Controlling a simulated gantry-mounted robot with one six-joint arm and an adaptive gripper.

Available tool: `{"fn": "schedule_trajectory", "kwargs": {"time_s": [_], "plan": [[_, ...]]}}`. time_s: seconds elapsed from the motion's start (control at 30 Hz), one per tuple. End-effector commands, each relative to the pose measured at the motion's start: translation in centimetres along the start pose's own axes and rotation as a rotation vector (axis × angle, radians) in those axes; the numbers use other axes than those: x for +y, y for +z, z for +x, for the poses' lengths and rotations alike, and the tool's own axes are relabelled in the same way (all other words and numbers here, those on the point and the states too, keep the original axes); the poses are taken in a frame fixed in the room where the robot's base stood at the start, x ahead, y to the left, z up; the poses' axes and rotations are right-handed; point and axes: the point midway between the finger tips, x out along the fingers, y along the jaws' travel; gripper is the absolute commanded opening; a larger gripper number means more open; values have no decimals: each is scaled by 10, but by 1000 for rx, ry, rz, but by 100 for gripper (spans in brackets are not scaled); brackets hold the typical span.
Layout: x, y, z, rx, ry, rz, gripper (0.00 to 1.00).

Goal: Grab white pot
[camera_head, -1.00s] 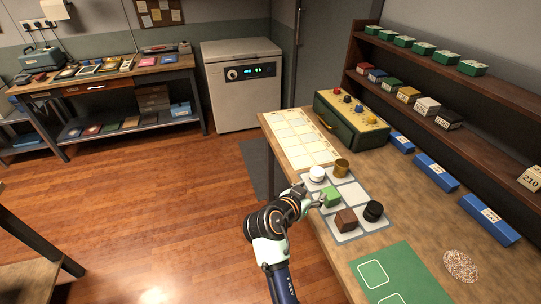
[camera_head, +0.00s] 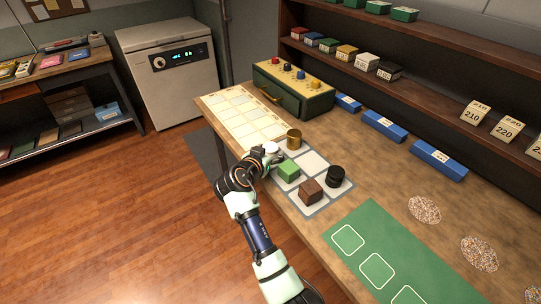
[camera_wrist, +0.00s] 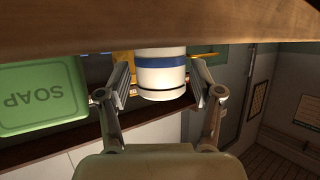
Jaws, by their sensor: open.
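The white pot (camera_head: 271,147) stands on the grey pad (camera_head: 331,202) at its far left corner. In the wrist view the white pot (camera_wrist: 162,76) shows a blue band and a thin dark ring. My gripper (camera_head: 263,157) is right at the pot in the head view and partly covers it. In the wrist view my open gripper (camera_wrist: 160,90) has one finger on each side of the pot, with gaps still visible between fingers and pot.
A green soap block (camera_head: 289,173) is close beside the pot. A brass pot (camera_head: 293,139), a brown block (camera_head: 311,190) and a black pot (camera_head: 335,176) share the pad. A green control box (camera_head: 293,88) stands behind. The green mat (camera_head: 400,255) is clear.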

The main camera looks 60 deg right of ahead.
Motion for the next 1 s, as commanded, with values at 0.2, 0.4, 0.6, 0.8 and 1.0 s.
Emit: {"fn": "schedule_trajectory", "kwargs": {"time_s": [0.2, 0.4, 0.6, 0.8, 1.0], "plan": [[0, -1, 2, 0, -1, 0, 65], [0, -1, 2, 0, -1, 0, 35], [0, -1, 2, 1, -1, 0, 13], [0, -5, 0, 1, -1, 1, 13], [-1, -45, -16, 4, -2, 4, 13]]}}
